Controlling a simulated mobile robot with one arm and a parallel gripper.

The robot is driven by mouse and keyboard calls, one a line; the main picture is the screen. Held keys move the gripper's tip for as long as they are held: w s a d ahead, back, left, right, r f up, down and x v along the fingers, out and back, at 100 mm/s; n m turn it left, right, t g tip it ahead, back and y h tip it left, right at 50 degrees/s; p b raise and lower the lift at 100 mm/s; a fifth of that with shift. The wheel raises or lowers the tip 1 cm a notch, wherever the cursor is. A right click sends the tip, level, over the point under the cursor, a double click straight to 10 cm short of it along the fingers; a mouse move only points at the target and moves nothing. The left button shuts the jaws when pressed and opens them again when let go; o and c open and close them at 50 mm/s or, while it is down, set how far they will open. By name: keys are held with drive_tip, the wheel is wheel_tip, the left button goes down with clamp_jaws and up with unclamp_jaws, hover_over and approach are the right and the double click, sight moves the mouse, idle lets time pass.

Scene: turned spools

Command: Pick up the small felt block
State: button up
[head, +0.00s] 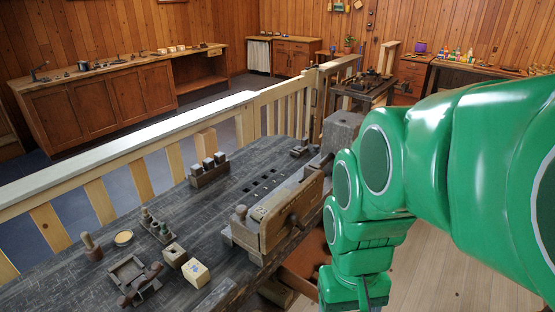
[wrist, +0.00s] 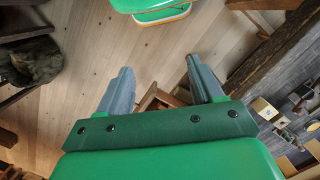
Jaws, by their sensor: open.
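I cannot pick out a small felt block for certain. A wooden rack (head: 209,175) farther back holds several small grey-topped pieces whose material I cannot tell. My gripper (wrist: 158,70) is open and empty in the wrist view, its two grey fingers apart above the plank floor. In the head view it is cut off at the bottom edge, right of the workbench.
A wooden vise (head: 280,215) stands at the workbench's right edge. A small tray with a tool (head: 137,277), a peg (head: 92,246) and a bottle holder (head: 157,228) crowd its near left. A pale railing (head: 130,150) runs behind. The bench top's middle is mostly clear.

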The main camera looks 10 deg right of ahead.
drive_tip(key=w+d+f+m, duration=0.2)
drive_tip(key=w+f, duration=0.1)
drive_tip(key=w, duration=1)
drive_tip(key=m+t, duration=0.2)
drive_tip(key=m, duration=0.4)
hover_over(330, 260)
wheel_tip(330, 260, down, 27)
drive_tip(key=shift+f, duration=0.1)
drive_tip(key=shift+w+f+m, duration=0.2)
drive_tip(key=shift+f+m, duration=0.1)
drive_tip(key=shift+f, duration=0.35)
drive_tip(key=shift+s+f, duration=0.2)
drive_tip(key=shift+f, duration=3.35)
drive_tip(key=c, duration=1.1)
